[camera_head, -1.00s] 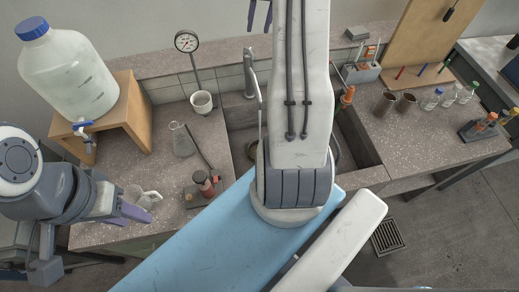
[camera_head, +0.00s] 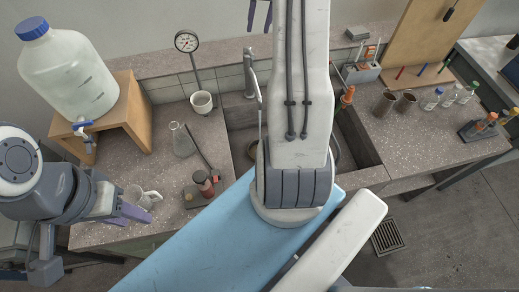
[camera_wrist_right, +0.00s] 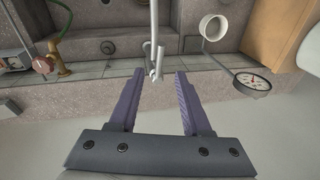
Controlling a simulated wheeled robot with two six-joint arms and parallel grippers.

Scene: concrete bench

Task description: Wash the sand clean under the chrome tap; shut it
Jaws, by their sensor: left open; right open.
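The chrome tap (camera_head: 249,78) stands at the back of the sink (camera_head: 242,118), and its lever end (camera_wrist_right: 155,72) shows in the right wrist view. My right gripper (camera_wrist_right: 159,74) is open, its purple fingers either side of the lever end, with no clear contact. In the head view only its purple fingers (camera_head: 259,18) show at the top edge, while my right arm hides much of the sink. My left gripper (camera_head: 128,212) is open at lower left, near a clear beaker (camera_head: 133,193) and a pale mug (camera_head: 149,199). I cannot make out any sand or running water.
A white cup (camera_head: 201,102) and a dial gauge (camera_head: 187,41) stand left of the tap. A flask (camera_head: 182,142) and a burner (camera_head: 203,183) are on the left bench. Brown cups (camera_head: 385,103) stand right of the sink.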

